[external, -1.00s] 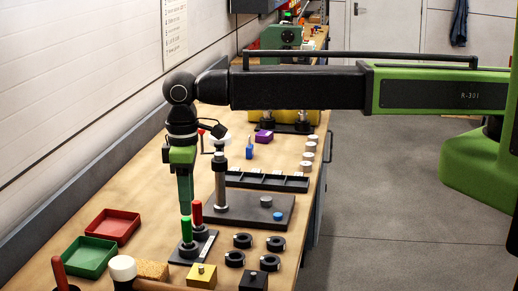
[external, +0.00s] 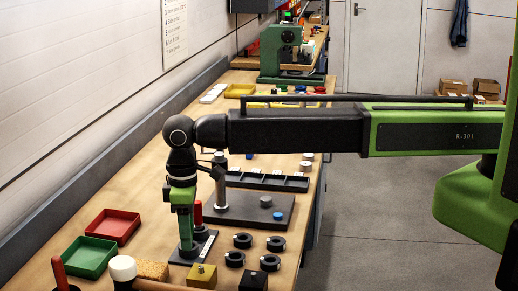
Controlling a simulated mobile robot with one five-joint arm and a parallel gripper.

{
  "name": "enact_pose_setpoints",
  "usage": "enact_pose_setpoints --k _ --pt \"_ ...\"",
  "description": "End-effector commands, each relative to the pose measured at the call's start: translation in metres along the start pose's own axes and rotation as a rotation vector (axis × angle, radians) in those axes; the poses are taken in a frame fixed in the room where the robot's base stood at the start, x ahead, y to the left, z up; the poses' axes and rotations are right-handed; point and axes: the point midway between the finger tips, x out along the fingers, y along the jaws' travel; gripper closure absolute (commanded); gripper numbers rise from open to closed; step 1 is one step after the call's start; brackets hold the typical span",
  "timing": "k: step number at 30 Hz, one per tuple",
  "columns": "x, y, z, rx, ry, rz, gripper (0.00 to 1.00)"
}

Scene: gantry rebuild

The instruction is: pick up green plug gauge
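My gripper (external: 187,247) points straight down over the dark gauge stand (external: 180,262) on the bench. Its green fingers cover the place of the green plug gauge, which cannot be made out now. The fingers are seen edge-on, so I cannot tell whether they are open or shut on it. A red plug gauge (external: 198,212) stands upright in the same stand, just right of and behind my gripper.
Green (external: 90,262) and red (external: 118,219) trays lie to the left. A post on a dark plate (external: 260,217) stands close behind.

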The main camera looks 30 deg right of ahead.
Motion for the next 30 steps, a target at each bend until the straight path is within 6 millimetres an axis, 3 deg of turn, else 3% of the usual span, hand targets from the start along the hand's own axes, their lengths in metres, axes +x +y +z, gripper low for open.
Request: enact_pose_setpoints --k 1,11,23,30 --pt "-0.001 0.0 0.0 0.0 0.0 0.0 0.58" --pt "-0.001 0.0 0.0 0.0 0.0 0.0 1.0" --pt "-0.002 0.0 0.0 0.0 0.0 0.0 1.0" --pt "-0.025 0.0 0.0 0.0 0.0 0.0 1.0"
